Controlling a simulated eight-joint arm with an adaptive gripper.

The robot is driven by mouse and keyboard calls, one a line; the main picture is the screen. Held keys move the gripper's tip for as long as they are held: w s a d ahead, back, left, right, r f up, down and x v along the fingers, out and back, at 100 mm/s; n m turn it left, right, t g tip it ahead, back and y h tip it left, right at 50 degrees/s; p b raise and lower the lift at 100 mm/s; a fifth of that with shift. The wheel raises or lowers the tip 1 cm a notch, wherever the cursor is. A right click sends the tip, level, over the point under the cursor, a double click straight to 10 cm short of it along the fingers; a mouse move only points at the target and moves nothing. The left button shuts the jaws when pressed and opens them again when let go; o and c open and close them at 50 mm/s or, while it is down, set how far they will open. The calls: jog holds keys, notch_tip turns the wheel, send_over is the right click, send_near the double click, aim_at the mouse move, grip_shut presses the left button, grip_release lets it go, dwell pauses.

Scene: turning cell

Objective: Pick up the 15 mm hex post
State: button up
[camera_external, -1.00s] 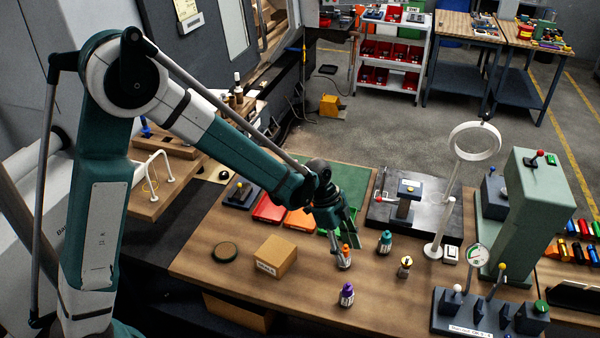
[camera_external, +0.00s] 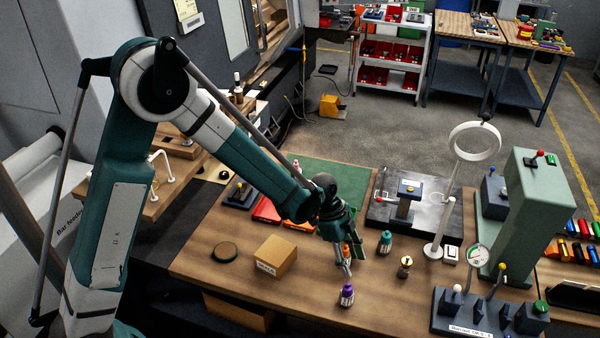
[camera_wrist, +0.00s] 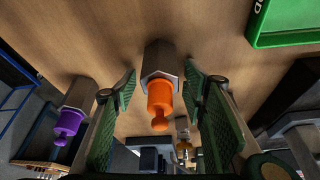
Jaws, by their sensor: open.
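Several hex posts with coloured knobs stand on the wooden bench; size marks are not readable, so I cannot tell which is 15 mm. An orange-knobbed steel hex post (camera_wrist: 160,95) stands between my gripper's (camera_wrist: 160,74) two green-padded fingers, with gaps visible at both sides. In the external view my gripper (camera_external: 345,266) is low over the bench and partly hides the orange post (camera_external: 346,251). A purple-knobbed post (camera_external: 347,294) stands in front; it also shows left in the wrist view (camera_wrist: 72,112). A teal post (camera_external: 385,241) and a yellow-topped post (camera_external: 405,267) stand to the right.
A cardboard box (camera_external: 276,256) and a dark round disc (camera_external: 225,252) lie left of my gripper. A white ring stand (camera_external: 434,248), a green column machine (camera_external: 519,220) and a dial fixture (camera_external: 480,315) stand to the right. Red trays (camera_external: 266,211) lie behind.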

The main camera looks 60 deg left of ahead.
dwell(0.4)
grip_shut()
jog(key=shift+r, duration=0.1)
notch_tip(320, 180, up, 10)
dwell(1.1)
dwell(0.5)
